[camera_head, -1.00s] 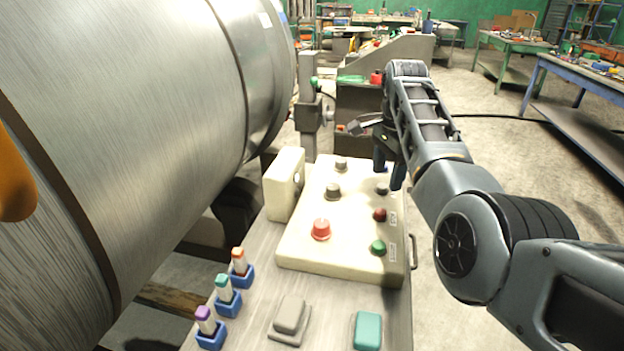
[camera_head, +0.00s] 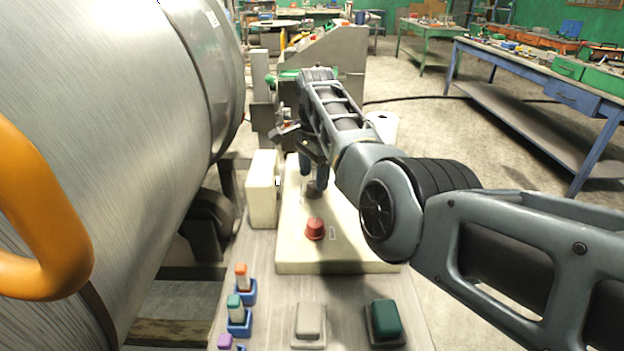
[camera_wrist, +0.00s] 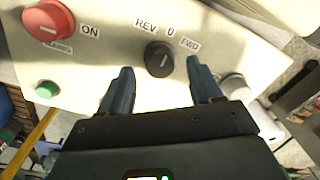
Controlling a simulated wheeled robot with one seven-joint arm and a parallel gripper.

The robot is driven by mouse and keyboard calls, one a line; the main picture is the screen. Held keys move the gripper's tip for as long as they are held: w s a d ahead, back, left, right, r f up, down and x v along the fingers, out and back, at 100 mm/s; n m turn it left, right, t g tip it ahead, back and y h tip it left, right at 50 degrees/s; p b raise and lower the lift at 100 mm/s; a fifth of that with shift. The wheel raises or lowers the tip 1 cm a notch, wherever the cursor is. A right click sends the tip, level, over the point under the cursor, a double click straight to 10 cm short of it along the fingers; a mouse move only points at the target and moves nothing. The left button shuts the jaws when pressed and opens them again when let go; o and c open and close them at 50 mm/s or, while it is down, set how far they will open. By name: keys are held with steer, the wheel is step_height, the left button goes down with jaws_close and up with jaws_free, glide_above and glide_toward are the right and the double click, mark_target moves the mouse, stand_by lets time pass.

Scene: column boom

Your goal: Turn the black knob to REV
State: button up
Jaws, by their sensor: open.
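The black knob (camera_wrist: 157,62) shows in the wrist view on a cream panel (camera_wrist: 228,35), with REV at its upper left, 0 above and FWD at its upper right. The short pale mark on the knob points roughly towards 0. My gripper (camera_wrist: 160,68) is open, its two dark fingers to the left and right of the knob in that view. In the head view my gripper (camera_head: 312,178) points down over the panel (camera_head: 340,253), and the knob (camera_head: 313,193) is partly hidden by the fingers.
A red button (camera_head: 315,228) stands near the knob on the panel. A grey pad (camera_head: 308,322) and a green pad (camera_head: 385,322) lie in front. A large metal drum (camera_head: 110,130) fills the left. My arm hides the panel's right side.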

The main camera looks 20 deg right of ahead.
steer(key=shift+f, duration=1.2)
steer(key=c, duration=1)
steer(key=shift+c, duration=0.2)
steer(key=shift+n, duration=0.3)
steer(key=n, duration=0.4)
steer(key=shift+d, duration=0.1)
steer(key=n, duration=0.4)
steer(key=shift+n, duration=0.3)
steer(key=shift+w, duration=0.1)
